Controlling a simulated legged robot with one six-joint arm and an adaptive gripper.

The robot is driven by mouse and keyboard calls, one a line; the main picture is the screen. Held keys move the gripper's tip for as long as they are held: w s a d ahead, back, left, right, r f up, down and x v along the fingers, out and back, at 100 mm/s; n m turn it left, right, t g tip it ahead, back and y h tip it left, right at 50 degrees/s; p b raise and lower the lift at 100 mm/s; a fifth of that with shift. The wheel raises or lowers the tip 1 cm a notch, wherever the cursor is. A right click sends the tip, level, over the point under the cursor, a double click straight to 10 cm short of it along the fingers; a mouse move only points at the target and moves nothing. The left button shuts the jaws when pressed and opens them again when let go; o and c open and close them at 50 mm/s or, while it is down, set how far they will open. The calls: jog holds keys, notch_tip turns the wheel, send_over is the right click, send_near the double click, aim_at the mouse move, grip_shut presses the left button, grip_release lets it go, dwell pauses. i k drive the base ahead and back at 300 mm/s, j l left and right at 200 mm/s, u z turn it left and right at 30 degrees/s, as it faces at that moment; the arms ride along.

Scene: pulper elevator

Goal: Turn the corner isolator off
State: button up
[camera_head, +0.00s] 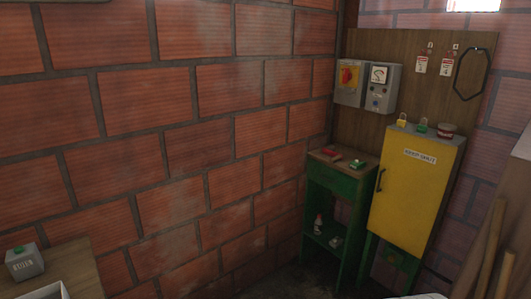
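The corner isolator (349,81) is a grey box on a wooden backboard in the far corner. It has a yellow plate with a red rotary handle on its front. The handle's exact position is too small to read. A second grey box (381,87) with a dial gauge and small buttons is mounted just right of it. My gripper is not in view, and nothing is touching the isolator.
A green stand (340,177) with small items stands below the isolator. A yellow cabinet (415,190) stands right of it, with padlocks on top. Tags and a black loop hang on the backboard (420,45). A bench (75,268) is at lower left; wooden handles lean at right.

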aim_at(347, 75)
jog(key=i+u, duration=0.15)
jog(key=i, duration=0.45)
jog(key=i+l+u, duration=0.15)
jog(key=i, duration=0.4)
jog(key=i+l+u, duration=0.15)
jog(key=i, duration=0.45)
